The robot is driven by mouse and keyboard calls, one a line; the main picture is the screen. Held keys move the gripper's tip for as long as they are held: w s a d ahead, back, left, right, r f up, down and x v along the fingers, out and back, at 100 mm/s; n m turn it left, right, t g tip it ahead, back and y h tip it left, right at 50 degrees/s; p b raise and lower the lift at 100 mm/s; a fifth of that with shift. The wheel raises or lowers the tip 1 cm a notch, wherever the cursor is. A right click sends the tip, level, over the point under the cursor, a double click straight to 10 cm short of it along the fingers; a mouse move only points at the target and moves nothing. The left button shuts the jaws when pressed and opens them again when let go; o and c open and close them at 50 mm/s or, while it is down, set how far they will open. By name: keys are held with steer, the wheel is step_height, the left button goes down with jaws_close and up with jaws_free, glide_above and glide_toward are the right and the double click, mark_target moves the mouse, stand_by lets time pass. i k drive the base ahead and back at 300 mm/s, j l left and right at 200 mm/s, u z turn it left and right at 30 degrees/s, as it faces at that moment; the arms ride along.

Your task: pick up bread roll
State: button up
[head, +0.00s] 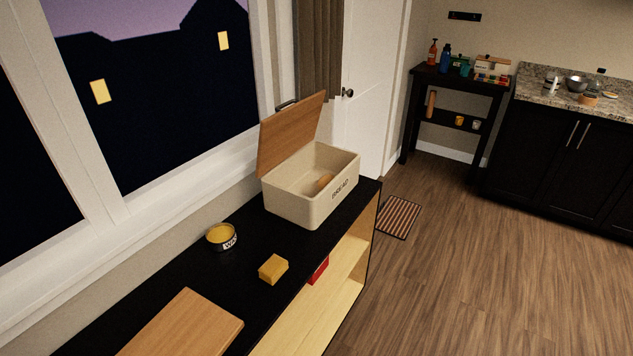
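A small golden-brown bread roll (325,181) lies inside a cream bread box (311,209) marked BREAD. The box's front wall hides part of the roll. The box stands at the far end of a black-topped cabinet, and its wooden lid (291,135) is tilted up and open at the left. My gripper does not show in the head view.
A round wax tin (221,237), a yellow sponge-like block (273,269) and a wooden board (187,328) lie on the black cabinet top (245,262). A window wall borders it on the left. The wood floor (470,270) at the right is clear.

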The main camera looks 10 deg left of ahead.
mark_target(323, 181)
steer(key=i+l+u, duration=0.1)
steer(key=i+l, duration=0.8)
steer(key=l, duration=0.1)
